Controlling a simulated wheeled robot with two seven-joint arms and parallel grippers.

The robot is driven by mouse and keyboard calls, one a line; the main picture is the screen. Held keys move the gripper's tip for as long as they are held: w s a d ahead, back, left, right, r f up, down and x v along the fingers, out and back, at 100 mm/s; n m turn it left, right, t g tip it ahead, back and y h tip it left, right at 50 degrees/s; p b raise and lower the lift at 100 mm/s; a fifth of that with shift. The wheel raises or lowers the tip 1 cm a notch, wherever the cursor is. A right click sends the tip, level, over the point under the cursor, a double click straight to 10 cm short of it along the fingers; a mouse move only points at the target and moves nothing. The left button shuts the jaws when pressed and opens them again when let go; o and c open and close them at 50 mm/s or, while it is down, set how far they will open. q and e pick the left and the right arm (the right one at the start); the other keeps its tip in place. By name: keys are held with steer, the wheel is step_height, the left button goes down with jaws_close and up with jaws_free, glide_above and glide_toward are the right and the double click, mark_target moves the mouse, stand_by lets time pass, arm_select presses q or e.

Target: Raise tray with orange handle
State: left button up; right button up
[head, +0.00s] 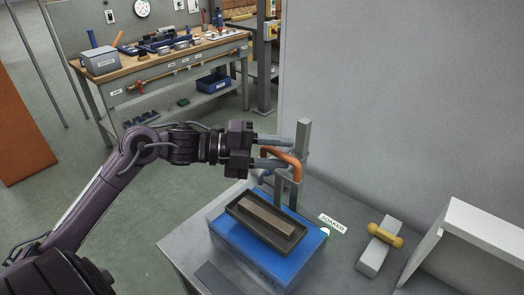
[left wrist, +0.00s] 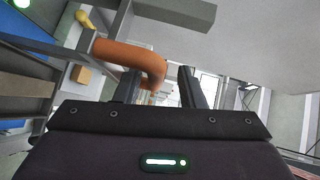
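The orange handle (head: 285,155) is a bent bar beside a grey upright post (head: 303,140), above the table. A dark tray (head: 236,211) with a brown brick (head: 268,217) in it sits on a blue block (head: 265,262) below the handle. My left gripper (head: 290,153) is open at the handle, its two fingers apart. In the left wrist view the handle (left wrist: 130,54) bends down between the fingertips (left wrist: 160,78); whether they touch it I cannot tell. My right gripper is not in view.
The grey table (head: 340,262) also holds a white label (head: 332,224) and a grey block (head: 372,260) with a yellow bar (head: 385,236). A white stand (head: 480,228) is at the right. A wall rises behind. A workbench (head: 165,62) stands farther back left.

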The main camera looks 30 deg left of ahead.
arm_select(q)
steer(key=b+v, duration=0.1)
steer(key=v, duration=0.5)
steer(key=shift+b, duration=0.4)
steer(key=shift+s+a+r, duration=0.1)
steer(key=shift+s+a, duration=0.2)
